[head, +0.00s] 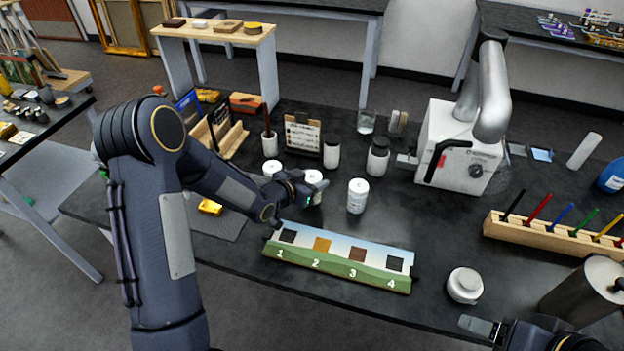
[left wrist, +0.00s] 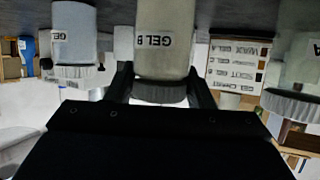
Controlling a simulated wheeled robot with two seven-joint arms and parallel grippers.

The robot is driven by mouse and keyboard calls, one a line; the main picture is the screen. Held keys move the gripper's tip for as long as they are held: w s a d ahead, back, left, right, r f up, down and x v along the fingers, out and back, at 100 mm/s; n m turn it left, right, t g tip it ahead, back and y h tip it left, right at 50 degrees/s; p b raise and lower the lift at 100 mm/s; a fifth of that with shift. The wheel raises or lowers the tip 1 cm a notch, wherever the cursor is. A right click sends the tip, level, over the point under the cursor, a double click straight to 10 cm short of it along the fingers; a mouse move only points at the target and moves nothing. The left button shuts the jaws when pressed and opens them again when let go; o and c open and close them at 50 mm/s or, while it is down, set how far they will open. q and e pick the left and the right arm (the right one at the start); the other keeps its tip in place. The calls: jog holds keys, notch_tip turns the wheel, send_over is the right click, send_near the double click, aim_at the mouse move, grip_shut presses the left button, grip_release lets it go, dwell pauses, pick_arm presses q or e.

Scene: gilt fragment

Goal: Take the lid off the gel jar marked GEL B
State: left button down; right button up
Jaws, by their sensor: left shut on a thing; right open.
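The lid sits against the jar body, with no gap that I can see. My left gripper (head: 309,190) has one finger on each side of the lid and is shut on it. In the head view the jar's white top (head: 314,176) shows just beyond the gripper, which partly hides the jar. My right gripper (head: 482,327) is open and empty at the lower right, near a round white container (head: 464,285).
Similar white jars stand close by, at left (head: 272,168) and right (head: 357,196). Dark-lidded jars (head: 378,156) and a label board (head: 302,134) stand behind. A numbered panel (head: 337,258) lies in front. A white machine (head: 460,150) stands at the right.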

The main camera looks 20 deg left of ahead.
pick_arm(q)
jog(key=shift+f, duration=0.2)
jog(key=c, duration=0.7)
grip_release()
jog(key=shift+o, duration=0.2)
